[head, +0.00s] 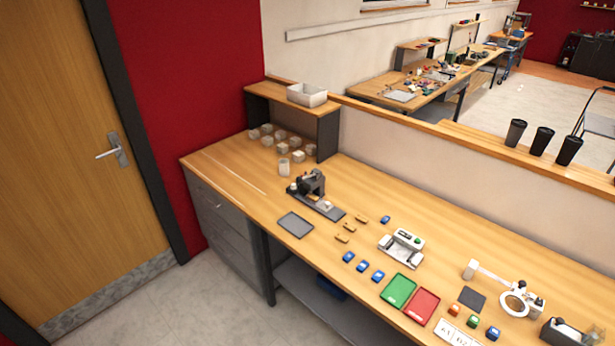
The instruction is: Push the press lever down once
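A small black bench device (311,183) stands near the back left of the workbench on a long dark base plate (326,208). It looks like the press, but it is too small to make out a lever or its position for certain. A white and grey device (403,246) with a small green spot sits at the middle of the bench; I cannot tell whether it has a lever. Neither of my grippers shows in the head view, and nothing touches these devices.
A shelf (268,92) carries a white bin (307,95). Floor in front is clear.

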